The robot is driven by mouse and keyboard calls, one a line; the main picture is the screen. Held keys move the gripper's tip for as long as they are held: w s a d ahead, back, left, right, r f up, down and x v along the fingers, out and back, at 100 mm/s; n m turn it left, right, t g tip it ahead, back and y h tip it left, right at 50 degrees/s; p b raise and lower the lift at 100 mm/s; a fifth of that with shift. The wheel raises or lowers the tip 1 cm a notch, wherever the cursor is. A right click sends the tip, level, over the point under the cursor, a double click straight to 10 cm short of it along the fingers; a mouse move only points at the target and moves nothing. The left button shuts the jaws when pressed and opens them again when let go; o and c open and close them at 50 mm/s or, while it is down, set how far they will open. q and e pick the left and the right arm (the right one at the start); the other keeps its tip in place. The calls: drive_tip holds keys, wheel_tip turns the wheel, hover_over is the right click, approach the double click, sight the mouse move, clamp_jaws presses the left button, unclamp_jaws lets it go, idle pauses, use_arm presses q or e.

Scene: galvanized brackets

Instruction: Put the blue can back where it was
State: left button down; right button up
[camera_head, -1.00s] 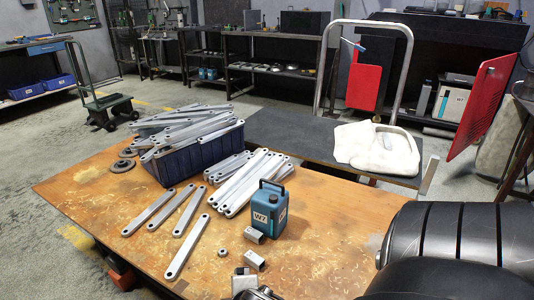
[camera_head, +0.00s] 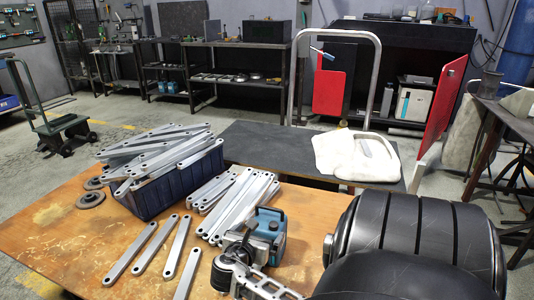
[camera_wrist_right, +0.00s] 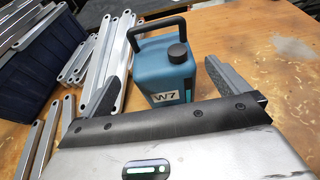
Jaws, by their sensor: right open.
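The blue can (camera_head: 270,224) has a dark handle, a dark cap and a white W7 label. It stands upright on the wooden table, beside the loose pile of grey brackets; in the head view my right gripper hides its lower front. In the right wrist view the can (camera_wrist_right: 168,66) stands between the two spread fingers, with its label facing me. My right gripper (camera_head: 250,247) is open around the can, and I cannot tell whether either finger touches it. My left gripper is not in view.
A dark blue crate (camera_head: 160,196) heaped with brackets stands left of the can. Loose brackets (camera_head: 240,200) lie next to the can, and several more lie at front left. A dark bench (camera_head: 262,147) with a white lumpy object (camera_head: 352,155) stands behind the table.

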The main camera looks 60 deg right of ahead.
sight(268, 220)
drive_tip(key=x, duration=0.4)
drive_tip(key=shift+b, duration=0.4)
drive_tip(key=b+x, duration=0.2)
drive_tip(key=x, duration=0.2)
drive_tip(key=shift+d+f, duration=0.1)
drive_tip(key=shift+d, duration=0.25)
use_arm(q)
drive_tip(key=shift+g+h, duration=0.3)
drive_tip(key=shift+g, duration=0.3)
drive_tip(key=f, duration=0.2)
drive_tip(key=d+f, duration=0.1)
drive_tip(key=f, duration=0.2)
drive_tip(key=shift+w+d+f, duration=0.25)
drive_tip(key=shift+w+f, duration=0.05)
use_arm(e)
drive_tip(key=c, duration=1.7)
drive_tip(key=shift+d, duration=0.1)
drive_tip(key=shift+c, duration=0.3)
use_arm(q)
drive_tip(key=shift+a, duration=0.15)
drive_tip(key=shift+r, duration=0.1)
use_arm(e)
drive_tip(key=shift+r, duration=0.3)
